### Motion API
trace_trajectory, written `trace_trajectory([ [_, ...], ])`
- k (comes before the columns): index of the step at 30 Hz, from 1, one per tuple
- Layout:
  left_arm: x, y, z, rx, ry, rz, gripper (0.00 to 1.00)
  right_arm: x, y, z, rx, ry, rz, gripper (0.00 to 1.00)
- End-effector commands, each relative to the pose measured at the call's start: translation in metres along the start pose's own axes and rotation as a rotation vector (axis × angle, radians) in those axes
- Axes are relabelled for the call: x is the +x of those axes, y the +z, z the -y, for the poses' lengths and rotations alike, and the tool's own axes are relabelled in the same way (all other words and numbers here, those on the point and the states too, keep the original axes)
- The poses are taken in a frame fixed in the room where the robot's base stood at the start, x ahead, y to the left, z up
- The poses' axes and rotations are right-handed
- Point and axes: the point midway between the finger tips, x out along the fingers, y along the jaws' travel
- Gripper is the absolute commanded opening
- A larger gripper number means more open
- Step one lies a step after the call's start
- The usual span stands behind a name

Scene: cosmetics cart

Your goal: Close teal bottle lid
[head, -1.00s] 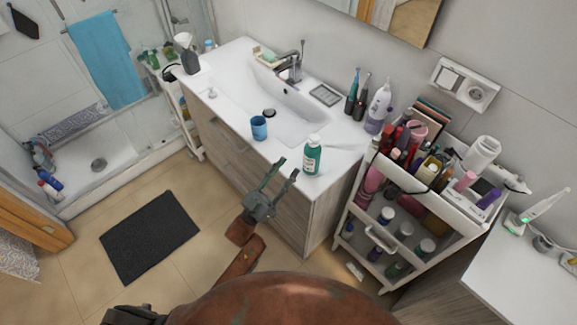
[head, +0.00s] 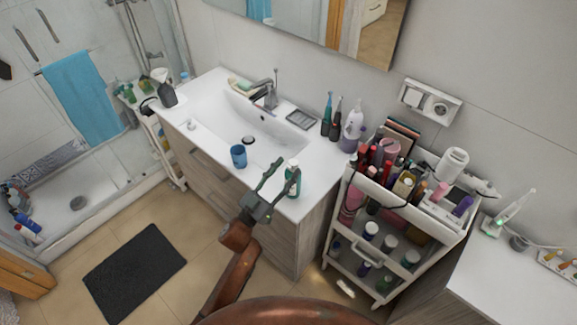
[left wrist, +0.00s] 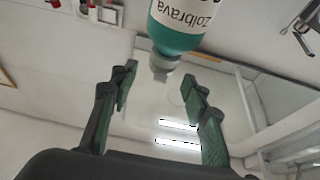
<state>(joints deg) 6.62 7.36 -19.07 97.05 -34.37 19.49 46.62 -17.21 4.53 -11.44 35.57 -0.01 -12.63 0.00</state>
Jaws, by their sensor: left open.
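The teal bottle (head: 293,186) stands upright on the front right part of the white sink counter, with a pale top. My left gripper (head: 284,170) is open in front of it, with one finger overlapping the bottle in the head view. In the left wrist view the bottle (left wrist: 178,40) appears upside down, with a white label and a greyish cap or neck (left wrist: 163,66). That end points into the gap between the open fingers (left wrist: 160,78), which do not appear to touch it. I cannot tell how its lid stands. My right gripper is not in view.
A blue cup (head: 239,156) stands left of the bottle by the basin (head: 232,118). Several bottles, including a white one (head: 353,125), stand at the counter's back right. A crowded cosmetics cart (head: 338,222) is to the right. The counter near the teal bottle is fairly clear.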

Motion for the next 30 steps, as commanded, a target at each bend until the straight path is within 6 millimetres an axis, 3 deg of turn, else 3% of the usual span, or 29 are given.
trace_trajectory([
  [6,0.017,0.0,0.0,-0.002,0.0,-0.001,0.42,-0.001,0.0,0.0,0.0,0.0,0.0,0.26],
  [14,0.018,0.0,0.0,-0.001,0.0,-0.001,0.42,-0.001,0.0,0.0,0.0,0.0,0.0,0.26],
  [30,0.017,0.0,0.0,-0.001,0.0,-0.001,0.06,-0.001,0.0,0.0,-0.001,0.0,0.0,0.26],
])
